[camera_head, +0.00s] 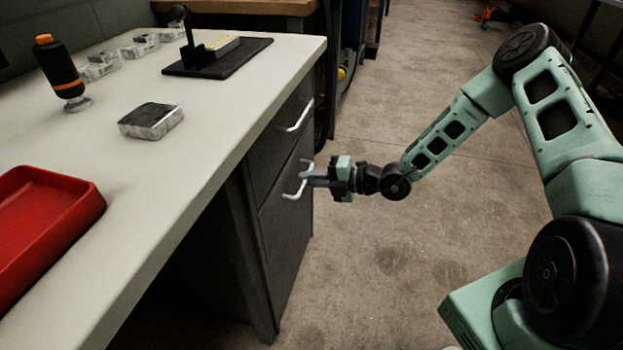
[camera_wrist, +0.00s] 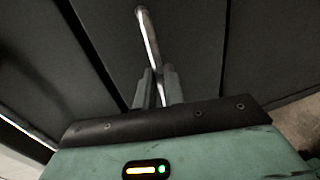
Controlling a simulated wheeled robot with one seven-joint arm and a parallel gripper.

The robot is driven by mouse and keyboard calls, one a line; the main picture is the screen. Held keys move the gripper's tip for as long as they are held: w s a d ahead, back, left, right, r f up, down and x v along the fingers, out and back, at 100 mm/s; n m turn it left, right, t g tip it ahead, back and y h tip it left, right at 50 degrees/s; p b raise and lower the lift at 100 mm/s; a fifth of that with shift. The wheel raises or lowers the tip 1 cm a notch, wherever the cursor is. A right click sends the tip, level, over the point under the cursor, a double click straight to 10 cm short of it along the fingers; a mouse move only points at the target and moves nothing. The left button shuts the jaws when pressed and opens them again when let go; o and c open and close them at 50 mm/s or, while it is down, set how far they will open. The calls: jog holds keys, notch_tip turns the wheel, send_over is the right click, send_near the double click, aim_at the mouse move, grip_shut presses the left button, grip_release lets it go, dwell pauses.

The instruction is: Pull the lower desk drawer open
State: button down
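The desk (camera_head: 205,185) has a dark cabinet with two drawers under its right end. The lower drawer (camera_head: 286,225) looks flush with the cabinet, so it appears closed. Its silver bar handle (camera_head: 296,192) is at the upper part of its front. My gripper (camera_head: 308,178) is at this handle, reaching in from the right. In the wrist view the handle (camera_wrist: 147,32) runs down between my two fingers (camera_wrist: 160,86), which are close together on it. The finger contact is partly hidden.
The closed upper drawer (camera_head: 284,135) with its own handle (camera_head: 299,116) is just above. On the desktop are a red tray (camera_head: 92,207), a metal block (camera_head: 150,121) and a black-orange tool (camera_head: 58,68). The floor (camera_head: 385,270) in front of the drawers is clear.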

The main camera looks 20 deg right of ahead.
jog(key=f+p+v, duration=0.2)
jog(key=p+v, duration=0.1)
jog(key=v, duration=0.7)
jog(key=f+p+v, duration=0.2)
jog(key=p+v, duration=0.2)
jog(key=v, duration=0.6)
jog(key=d+f+p+v, duration=0.1)
jog(key=f+p+v, duration=0.1)
jog(key=v, duration=0.8)
jog(key=shift+s+p, duration=0.4)
jog(key=shift+p, duration=0.4)
jog(key=shift+f, duration=0.1)
jog(key=c, duration=1.5)
grip_release()
jog(key=v, duration=1.7)
jog(key=shift+d+p, duration=0.25)
jog(key=shift+p, duration=0.2)
